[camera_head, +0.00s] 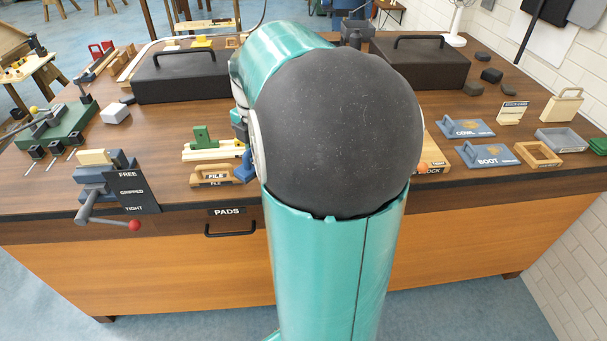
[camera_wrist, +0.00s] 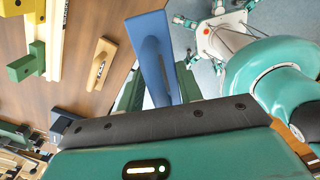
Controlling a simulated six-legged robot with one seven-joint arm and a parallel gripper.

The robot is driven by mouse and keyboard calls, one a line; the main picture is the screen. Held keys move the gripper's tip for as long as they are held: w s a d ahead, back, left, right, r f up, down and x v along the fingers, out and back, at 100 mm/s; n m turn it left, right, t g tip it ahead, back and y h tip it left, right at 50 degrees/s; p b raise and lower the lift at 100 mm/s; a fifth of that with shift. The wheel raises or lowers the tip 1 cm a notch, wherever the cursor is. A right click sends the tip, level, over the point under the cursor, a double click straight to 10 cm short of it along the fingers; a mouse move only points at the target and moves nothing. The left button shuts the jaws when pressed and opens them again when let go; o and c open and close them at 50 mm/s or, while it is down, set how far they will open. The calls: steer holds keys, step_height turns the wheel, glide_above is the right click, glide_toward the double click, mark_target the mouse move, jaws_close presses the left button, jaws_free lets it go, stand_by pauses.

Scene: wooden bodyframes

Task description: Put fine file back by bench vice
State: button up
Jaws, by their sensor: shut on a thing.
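My gripper (camera_wrist: 160,88) is shut on a blue piece (camera_wrist: 152,45) with a slot or loop in it; the green fingers show on both sides. I cannot tell whether this piece is the fine file. A blue part (camera_head: 244,165) also shows beside my arm in the head view, at the right end of the wooden FILES holder (camera_head: 211,175). My arm hides the gripper's tip in the head view.
A FREE/GRIPPED/TIGHT plate (camera_head: 133,190) and a red-knobbed handle (camera_head: 134,224) stick out at the vice. A green block on pale rails (camera_head: 205,145) stands behind the holder. A dark case (camera_head: 180,75) is at the back. Bare bench top lies between vice and holder.

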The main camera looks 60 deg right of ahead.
steer(key=shift+a, duration=0.2)
steer(key=d+f, duration=0.3)
steer(key=d, duration=0.1)
steer(key=d+f, duration=0.3)
steer(key=d, duration=0.2)
steer(key=d+f, duration=0.3)
steer(key=d, duration=0.1)
steer(key=shift+s+d+f, duration=0.1)
steer(key=shift+s+d, duration=0.1)
steer(key=shift+d+f, duration=0.2)
steer(key=shift+f, duration=0.05)
steer(key=shift+d+f, duration=0.15)
steer(key=shift+f, duration=1.5)
steer(key=shift+f, duration=0.1)
steer(key=o, duration=1.1)
step_height(320, 180, up, 12)
steer(key=shift+s+r, duration=0.1)
steer(key=shift+s, duration=0.05)
